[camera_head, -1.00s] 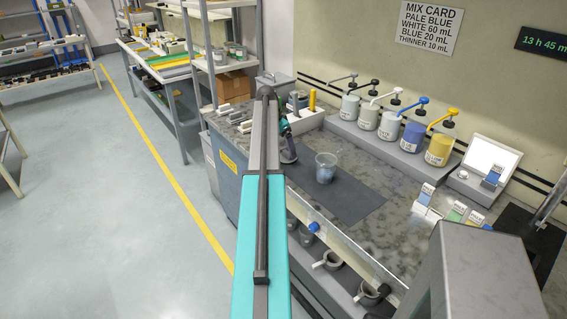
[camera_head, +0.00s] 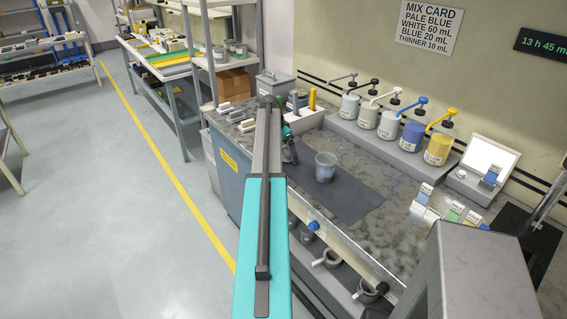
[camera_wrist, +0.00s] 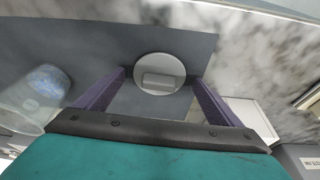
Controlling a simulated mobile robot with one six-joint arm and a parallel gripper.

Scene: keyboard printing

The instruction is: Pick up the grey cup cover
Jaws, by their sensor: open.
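The grey cup cover (camera_wrist: 172,66) is a round disc with a bar-shaped handle on top. It lies on the dark mat (camera_wrist: 85,42) in the wrist view, apparently flat. My gripper (camera_wrist: 158,78) is open, its two purple fingers to the left and right of the cover, with gaps on both sides. I cannot tell how high the tips are above it. In the head view my gripper (camera_head: 290,147) is at the mat's left end, and I cannot make out the cover there. A clear cup (camera_head: 325,168) with bluish contents stands on the mat; it also shows in the wrist view (camera_wrist: 46,84).
Several pump paint pots (camera_head: 390,125) stand along the back of the bench. A white holder (camera_head: 304,119) with upright items is just behind my gripper. Small labelled sample cards (camera_head: 453,213) stand at the right. The mat (camera_head: 355,202) right of the cup is clear.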

